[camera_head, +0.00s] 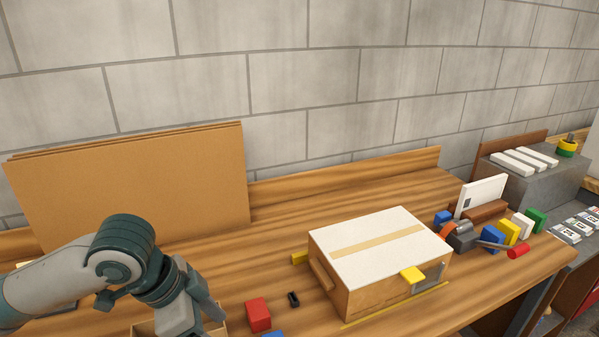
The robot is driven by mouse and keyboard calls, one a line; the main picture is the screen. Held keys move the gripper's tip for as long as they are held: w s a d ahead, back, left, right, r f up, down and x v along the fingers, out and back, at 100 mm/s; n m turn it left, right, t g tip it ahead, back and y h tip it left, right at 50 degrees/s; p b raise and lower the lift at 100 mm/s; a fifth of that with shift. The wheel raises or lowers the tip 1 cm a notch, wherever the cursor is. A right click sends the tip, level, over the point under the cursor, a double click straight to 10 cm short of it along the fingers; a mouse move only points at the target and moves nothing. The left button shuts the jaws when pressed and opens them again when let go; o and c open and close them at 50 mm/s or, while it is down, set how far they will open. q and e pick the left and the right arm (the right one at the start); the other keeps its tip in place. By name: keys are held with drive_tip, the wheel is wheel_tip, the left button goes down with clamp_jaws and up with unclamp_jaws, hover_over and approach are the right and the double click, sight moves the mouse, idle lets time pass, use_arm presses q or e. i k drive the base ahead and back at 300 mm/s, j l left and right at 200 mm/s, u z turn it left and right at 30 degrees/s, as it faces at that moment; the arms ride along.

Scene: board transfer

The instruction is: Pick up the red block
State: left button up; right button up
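The red block (259,314) lies on the wooden table (345,175) near the bottom edge of the picture, left of a wooden box. My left gripper (190,317) is at the lower left, to the left of the red block and apart from it. It points down over a small open wooden tray (143,328). Its fingertips are not clear at the bottom edge, so I cannot tell whether it is open or shut. My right gripper is not in view.
A small black piece (293,299) and a blue block (272,333) lie close to the red block. The white-topped wooden box (378,246) stands to its right. Cardboard sheets (130,185) lean on the wall. Several coloured blocks (509,232) lie farther right.

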sight(257, 313)
drive_tip(key=k, duration=1.6)
